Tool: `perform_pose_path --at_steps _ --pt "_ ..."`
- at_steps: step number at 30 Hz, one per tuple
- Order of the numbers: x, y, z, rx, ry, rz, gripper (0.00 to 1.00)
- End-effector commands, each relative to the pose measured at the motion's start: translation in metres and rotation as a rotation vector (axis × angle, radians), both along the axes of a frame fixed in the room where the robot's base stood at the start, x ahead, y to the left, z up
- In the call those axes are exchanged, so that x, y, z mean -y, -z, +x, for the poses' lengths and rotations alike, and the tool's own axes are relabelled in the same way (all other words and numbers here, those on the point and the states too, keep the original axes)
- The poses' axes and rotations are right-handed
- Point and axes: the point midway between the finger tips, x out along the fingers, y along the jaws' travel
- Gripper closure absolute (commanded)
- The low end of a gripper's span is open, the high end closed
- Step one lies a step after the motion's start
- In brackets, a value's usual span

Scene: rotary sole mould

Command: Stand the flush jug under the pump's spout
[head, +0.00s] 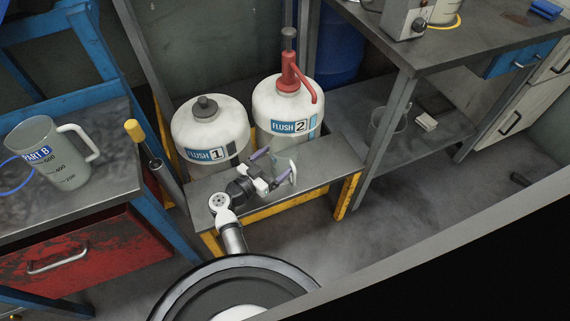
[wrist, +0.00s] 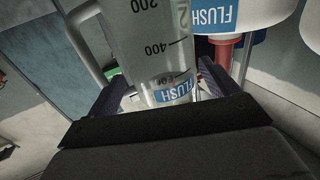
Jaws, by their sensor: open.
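The flush jug (wrist: 150,40) is clear, with grey marks and a blue FLUSH label. It fills the middle of the wrist view between the fingers of my gripper (wrist: 160,92), with its handle at the left. In the head view my gripper (head: 272,166) is open over the low bench (head: 325,162), its fingers beside the jug, which is mostly hard to make out there; a pale curved handle (head: 293,172) shows. The red pump (head: 290,70) sits on the FLUSH 2 drum (head: 275,105), its spout (head: 314,98) hanging at the right. I cannot tell whether the jug is under it.
The FLUSH 1 drum (head: 203,130) stands left of the pump drum. A PART B jug (head: 40,150) stands on the left bench. Another clear container (head: 388,125) is on the lower shelf at right. The bench's right end is clear.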

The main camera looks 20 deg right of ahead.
Motion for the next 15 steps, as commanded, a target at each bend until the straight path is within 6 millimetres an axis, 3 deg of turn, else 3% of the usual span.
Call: perform_pose_path --at_steps 6,15 --pt "0.028 0.001 0.014 0.000 0.003 0.000 0.13" --pt "0.033 0.001 0.017 0.000 0.000 0.000 0.13"
